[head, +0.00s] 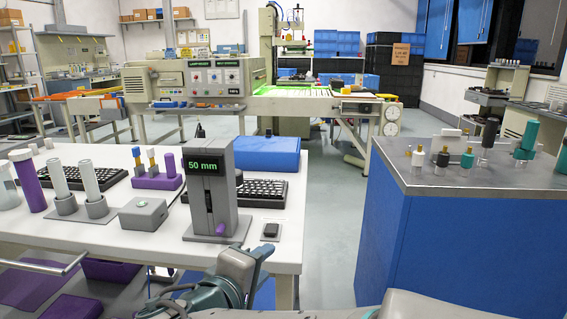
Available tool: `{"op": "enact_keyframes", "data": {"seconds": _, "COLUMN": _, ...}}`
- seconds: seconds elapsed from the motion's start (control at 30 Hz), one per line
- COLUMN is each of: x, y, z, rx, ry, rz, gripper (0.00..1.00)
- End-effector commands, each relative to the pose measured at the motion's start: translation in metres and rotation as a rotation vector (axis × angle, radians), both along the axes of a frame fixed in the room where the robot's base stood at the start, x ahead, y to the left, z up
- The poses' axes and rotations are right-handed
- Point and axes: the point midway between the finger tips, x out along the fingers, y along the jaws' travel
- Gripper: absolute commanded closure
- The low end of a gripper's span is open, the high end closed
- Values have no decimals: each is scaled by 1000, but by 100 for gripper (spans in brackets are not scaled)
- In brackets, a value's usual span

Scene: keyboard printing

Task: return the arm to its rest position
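My arm (215,285) shows at the bottom of the head view as grey and teal links, low in front of the white table (122,236). A grey part with a blue-grey plate at its upper end lies just off the table's front right corner. I cannot make out two fingertips, so whether my gripper is open or holds anything is unclear. No contact between the arm and the table can be seen.
On the table stand a grey gauge reading 50 mm (211,175), a grey box (144,213), a blue case (268,155), keyboards and tubes. A blue cabinet (440,245) with a metal top stands right. Grey floor (325,210) between them is clear.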

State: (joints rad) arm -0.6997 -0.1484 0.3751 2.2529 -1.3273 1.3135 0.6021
Motion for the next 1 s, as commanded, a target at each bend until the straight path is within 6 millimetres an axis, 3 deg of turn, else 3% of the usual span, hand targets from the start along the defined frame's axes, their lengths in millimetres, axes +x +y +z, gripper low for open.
{"op": "enact_keyframes", "data": {"seconds": 0.03, "x": 3, "y": -23, "z": 21, "rx": 15, "ry": 52, "rz": -63, "gripper": 64}}
{"op": "enact_keyframes", "data": {"seconds": 0.2, "x": -2, "y": -84, "z": 33, "rx": 102, "ry": 230, "rz": -240, "gripper": 64}}
{"op": "enact_keyframes", "data": {"seconds": 0.4, "x": -22, "y": -139, "z": 51, "rx": 266, "ry": 409, "rz": -419, "gripper": 64}}
{"op": "enact_keyframes", "data": {"seconds": 0.7, "x": -59, "y": -183, "z": 91, "rx": 619, "ry": 583, "rz": -628, "gripper": 64}}
{"op": "enact_keyframes", "data": {"seconds": 1.0, "x": -79, "y": -196, "z": 143, "rx": 1015, "ry": 609, "rz": -750, "gripper": 64}}
